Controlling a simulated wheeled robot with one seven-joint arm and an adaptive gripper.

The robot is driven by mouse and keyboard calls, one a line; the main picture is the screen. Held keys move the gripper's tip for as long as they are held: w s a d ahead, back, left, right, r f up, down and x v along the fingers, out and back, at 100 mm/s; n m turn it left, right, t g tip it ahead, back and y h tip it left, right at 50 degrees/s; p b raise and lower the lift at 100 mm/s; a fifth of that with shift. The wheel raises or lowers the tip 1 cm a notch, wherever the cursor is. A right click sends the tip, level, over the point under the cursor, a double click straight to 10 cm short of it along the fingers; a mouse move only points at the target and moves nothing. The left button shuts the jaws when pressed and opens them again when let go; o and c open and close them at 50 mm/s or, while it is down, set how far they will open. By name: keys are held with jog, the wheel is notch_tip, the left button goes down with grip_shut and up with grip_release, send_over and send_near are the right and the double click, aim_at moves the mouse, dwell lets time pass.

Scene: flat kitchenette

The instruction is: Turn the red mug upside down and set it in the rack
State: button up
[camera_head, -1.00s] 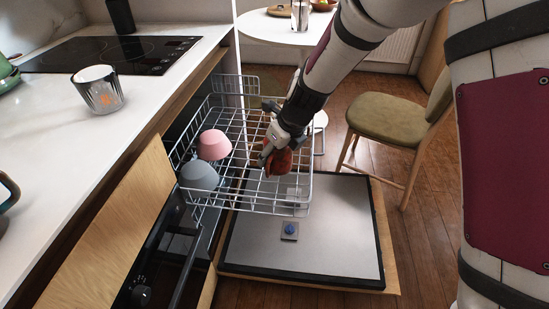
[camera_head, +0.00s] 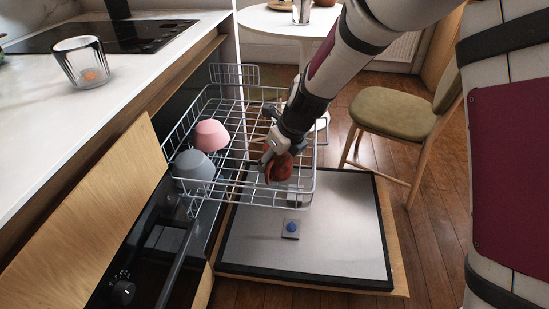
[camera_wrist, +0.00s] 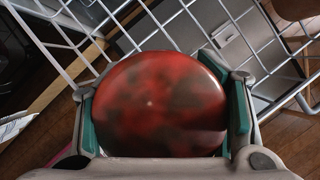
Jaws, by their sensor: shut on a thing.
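The red mug (camera_head: 281,167) is held over the right part of the pulled-out wire rack (camera_head: 245,199). My gripper (camera_head: 272,160) is shut on it from above, with the arm reaching down from the upper right. In the wrist view the mug (camera_wrist: 160,105) shows a round, closed, mottled red face towards the camera, between the two green-padded fingers (camera_wrist: 163,115). Rack wires (camera_wrist: 185,15) run close beyond it. Its opening and handle are hidden, and I cannot tell whether it touches the rack.
A pink bowl (camera_head: 210,135) and a grey bowl (camera_head: 193,168) sit in the rack's left part. The open dishwasher door (camera_head: 330,225) lies below. A glass cup (camera_head: 82,62) stands on the counter (camera_head: 60,135). A chair (camera_head: 395,112) stands at the right.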

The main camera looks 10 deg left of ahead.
aim_at(274, 184)
jog(key=shift+s+f+b, duration=0.1)
jog(key=shift+f+b, duration=1.7)
jog(key=shift+f, duration=1.3)
jog(key=o, duration=1.7)
jog(key=shift+c, duration=0.2)
jog(key=shift+d+r, duration=0.15)
jog(key=shift+r, duration=0.4)
jog(key=v, duration=1.1)
jog(key=shift+s, duration=0.15)
